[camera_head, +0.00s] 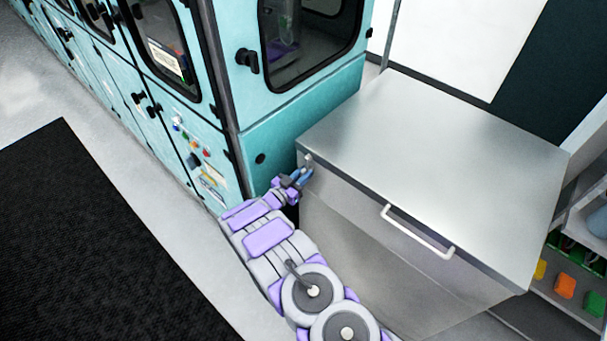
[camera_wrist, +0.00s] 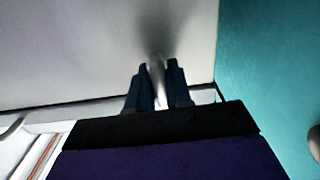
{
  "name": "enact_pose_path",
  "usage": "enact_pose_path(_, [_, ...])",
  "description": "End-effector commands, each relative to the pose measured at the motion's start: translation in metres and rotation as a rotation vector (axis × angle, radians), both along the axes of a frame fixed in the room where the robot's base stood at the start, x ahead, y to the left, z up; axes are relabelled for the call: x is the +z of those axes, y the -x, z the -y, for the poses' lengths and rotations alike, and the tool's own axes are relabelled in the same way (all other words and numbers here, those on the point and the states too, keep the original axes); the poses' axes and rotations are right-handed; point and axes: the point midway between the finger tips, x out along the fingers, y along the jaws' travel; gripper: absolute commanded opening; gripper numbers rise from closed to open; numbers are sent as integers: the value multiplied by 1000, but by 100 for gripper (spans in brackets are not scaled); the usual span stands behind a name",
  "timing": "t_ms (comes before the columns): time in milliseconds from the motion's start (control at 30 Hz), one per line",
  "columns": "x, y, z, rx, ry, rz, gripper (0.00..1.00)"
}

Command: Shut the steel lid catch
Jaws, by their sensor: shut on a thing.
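A large steel chest with a flat lid (camera_head: 430,130) stands at the right in the head view. The lid lies down on the chest body (camera_head: 370,250). The small steel catch (camera_head: 308,159) is at the lid's near left corner. My gripper (camera_head: 303,175) is at that corner, its blue fingers against the catch area. In the wrist view my gripper (camera_wrist: 158,66) is shut on a thin bright metal piece, the catch (camera_wrist: 157,85), between its two dark blue fingers. The fingers partly hide the catch, so whether it is fastened cannot be told.
A white bar handle (camera_head: 418,232) sticks out from the chest's front. Teal cabinets (camera_head: 300,130) stand close on the left, beside the gripper; the teal side also shows in the wrist view (camera_wrist: 265,70). A black mat (camera_head: 90,240) lies on open floor. Shelves with coloured items (camera_head: 565,284) are at right.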

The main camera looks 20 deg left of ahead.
Motion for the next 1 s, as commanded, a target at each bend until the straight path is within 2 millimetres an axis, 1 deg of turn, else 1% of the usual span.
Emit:
enact_pose_path(33, [-5, 3, -1, 5, 7, -13, 0])
enact_pose_path(367, [-6, 3, -1, 5, 9, -13, 0])
enact_pose_path(400, [-6, 3, -1, 5, 9, -13, 22])
enact_pose_path(600, [-3, 2, 0, 3, 6, -7, 40])
enact_pose_path(867, [1, 3, 3, 2, 2, -4, 40])
enact_pose_path(1000, [1, 12, -2, 3, 2, -3, 40])
